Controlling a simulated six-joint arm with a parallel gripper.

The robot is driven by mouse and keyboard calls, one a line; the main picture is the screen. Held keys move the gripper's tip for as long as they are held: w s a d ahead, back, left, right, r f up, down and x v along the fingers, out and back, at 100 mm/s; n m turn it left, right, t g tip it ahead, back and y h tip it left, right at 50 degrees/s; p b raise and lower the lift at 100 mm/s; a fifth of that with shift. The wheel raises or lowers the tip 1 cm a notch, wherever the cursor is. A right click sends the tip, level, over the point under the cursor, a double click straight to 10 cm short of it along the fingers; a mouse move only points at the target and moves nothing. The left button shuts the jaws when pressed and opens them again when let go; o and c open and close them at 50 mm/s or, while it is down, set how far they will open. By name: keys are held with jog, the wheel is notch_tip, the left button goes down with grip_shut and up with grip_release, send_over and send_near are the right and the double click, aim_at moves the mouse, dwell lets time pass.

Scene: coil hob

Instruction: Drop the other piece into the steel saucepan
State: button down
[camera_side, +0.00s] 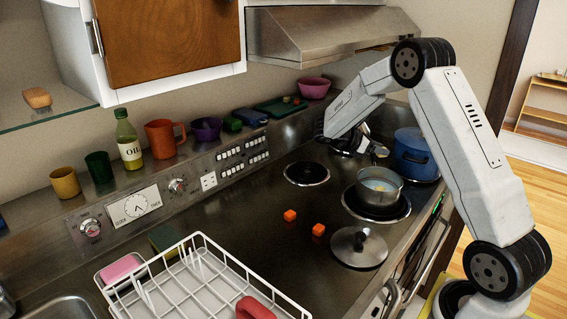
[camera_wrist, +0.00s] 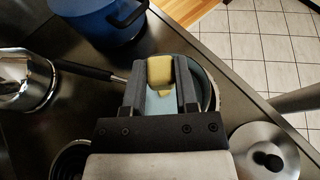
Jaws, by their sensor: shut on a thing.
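My gripper (camera_wrist: 160,80) is shut on a yellow piece (camera_wrist: 159,68), which shows between its fingers in the wrist view. In the side view the held piece (camera_side: 381,151) is above the steel saucepan (camera_side: 378,199), apart from it. The saucepan stands on a coil at the right of the hob and has pale blue contents. In the wrist view its rim (camera_wrist: 213,88) shows beside and behind the fingers. A bit of yellow (camera_wrist: 165,93) shows below the held piece, apparently inside the pan. The fingers hide much of the pan's inside.
A blue pot (camera_side: 412,155) stands just behind the saucepan. A moka pot (camera_wrist: 27,82) is at left in the wrist view. A white dish rack (camera_side: 200,285) is at front left.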

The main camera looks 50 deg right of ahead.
jog(key=shift+s+d+r+m+g+y, duration=0.1)
jog(key=shift+s+d+m+g+y, duration=0.1)
jog(key=shift+d, duration=0.45)
jog(key=shift+s+d+m+g+y, duration=0.1)
jog(key=shift+d+m+g, duration=0.1)
jog(key=shift+d, duration=0.45)
jog(key=shift+f, duration=3)
jog(key=shift+c, duration=1.5)
grip_release()
jog(key=shift+w, duration=0.1)
